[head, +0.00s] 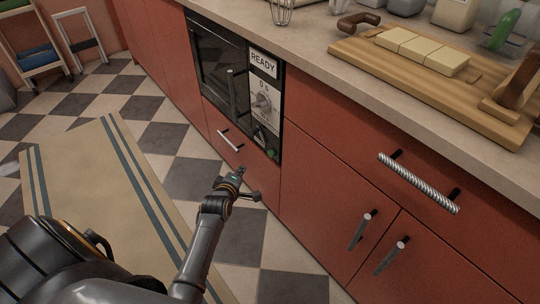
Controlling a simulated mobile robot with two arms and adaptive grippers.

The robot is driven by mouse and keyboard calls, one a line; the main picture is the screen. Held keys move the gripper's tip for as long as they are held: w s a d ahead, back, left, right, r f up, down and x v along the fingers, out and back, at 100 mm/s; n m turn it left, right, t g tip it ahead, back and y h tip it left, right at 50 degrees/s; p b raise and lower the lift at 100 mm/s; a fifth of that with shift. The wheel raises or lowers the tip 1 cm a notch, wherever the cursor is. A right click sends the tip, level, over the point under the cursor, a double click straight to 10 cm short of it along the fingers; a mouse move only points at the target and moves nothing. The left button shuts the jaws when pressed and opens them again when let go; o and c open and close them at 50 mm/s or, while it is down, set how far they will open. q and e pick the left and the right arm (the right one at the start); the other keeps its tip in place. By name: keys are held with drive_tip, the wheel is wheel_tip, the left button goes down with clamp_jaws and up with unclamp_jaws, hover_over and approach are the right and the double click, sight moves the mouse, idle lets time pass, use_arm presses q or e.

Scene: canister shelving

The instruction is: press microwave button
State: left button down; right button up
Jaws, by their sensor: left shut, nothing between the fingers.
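The microwave (218,70) is built in below the counter, its dark door closed. Its control panel (265,85) on the right carries a sign reading READY (263,64), a "0 s" display and a round dial (262,103). At the panel's bottom is a dark area with a small green button (272,154). My left gripper (241,178) is shut and empty, in front of the red drawer below the microwave. It is lower and to the left of the green button and appears apart from it. My right gripper is not in view.
A drawer handle (230,141) sticks out under the microwave, near my left gripper. More handles (418,182) protrude from the red cabinets at right. The counter holds a wooden board (400,85) with pale blocks. A striped rug (95,190) lies on the checkered floor.

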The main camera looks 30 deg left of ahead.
sight(271, 154)
use_arm(q)
drive_tip(key=w+d+b, duration=0.3)
drive_tip(key=w+b, duration=0.1)
drive_tip(key=w, duration=0.4)
drive_tip(key=shift+d, duration=0.15)
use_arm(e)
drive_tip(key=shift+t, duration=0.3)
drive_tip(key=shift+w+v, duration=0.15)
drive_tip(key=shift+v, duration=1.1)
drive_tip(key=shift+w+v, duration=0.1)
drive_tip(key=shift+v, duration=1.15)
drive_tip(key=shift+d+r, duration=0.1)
use_arm(q)
drive_tip(key=shift+w, duration=0.15)
drive_tip(key=shift+w+d, duration=0.2)
drive_tip(key=shift+w, duration=0.1)
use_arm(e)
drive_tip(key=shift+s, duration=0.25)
